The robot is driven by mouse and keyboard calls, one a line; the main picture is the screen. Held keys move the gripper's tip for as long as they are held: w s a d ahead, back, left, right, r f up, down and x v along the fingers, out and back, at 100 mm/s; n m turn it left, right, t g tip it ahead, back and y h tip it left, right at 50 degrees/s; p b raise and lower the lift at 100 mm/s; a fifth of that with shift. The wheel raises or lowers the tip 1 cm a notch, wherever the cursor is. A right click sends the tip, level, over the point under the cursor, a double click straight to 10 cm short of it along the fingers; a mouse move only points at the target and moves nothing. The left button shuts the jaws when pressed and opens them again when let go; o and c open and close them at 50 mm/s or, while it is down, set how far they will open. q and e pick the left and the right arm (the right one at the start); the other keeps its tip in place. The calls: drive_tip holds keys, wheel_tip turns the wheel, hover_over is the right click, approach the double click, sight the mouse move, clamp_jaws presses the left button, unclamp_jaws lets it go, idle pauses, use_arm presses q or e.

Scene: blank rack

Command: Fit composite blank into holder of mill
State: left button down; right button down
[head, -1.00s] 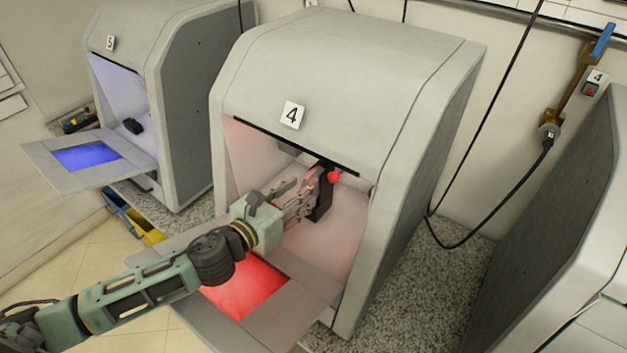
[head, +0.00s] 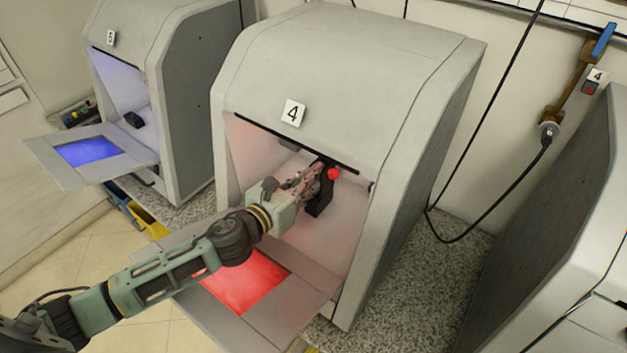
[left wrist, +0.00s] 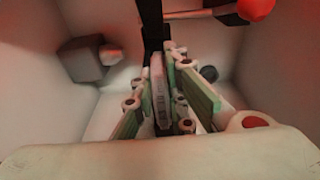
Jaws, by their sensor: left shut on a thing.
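The mill (head: 345,80) is the grey machine marked 4, with its front door folded down and a red-lit window in it. Inside it is the dark holder (head: 321,196), with a red ball knob (head: 334,174) at its top. My left gripper (head: 312,180) reaches into the chamber at the holder. In the left wrist view its fingers (left wrist: 163,85) are shut on a pale, thin blank (left wrist: 160,92), whose far end is at the dark holder (left wrist: 153,30). I cannot tell whether the blank is seated in it. My right gripper is not in view.
The open door (head: 290,315) lies under my left forearm. The chamber walls stand close around the gripper, with a grey block (left wrist: 82,60) at left in the wrist view. Another machine marked 5 (head: 180,100) stands at left, a further one (head: 560,240) at right.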

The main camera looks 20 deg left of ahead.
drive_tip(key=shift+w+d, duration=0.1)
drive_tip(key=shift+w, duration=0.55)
use_arm(q)
drive_tip(key=shift+r, duration=0.1)
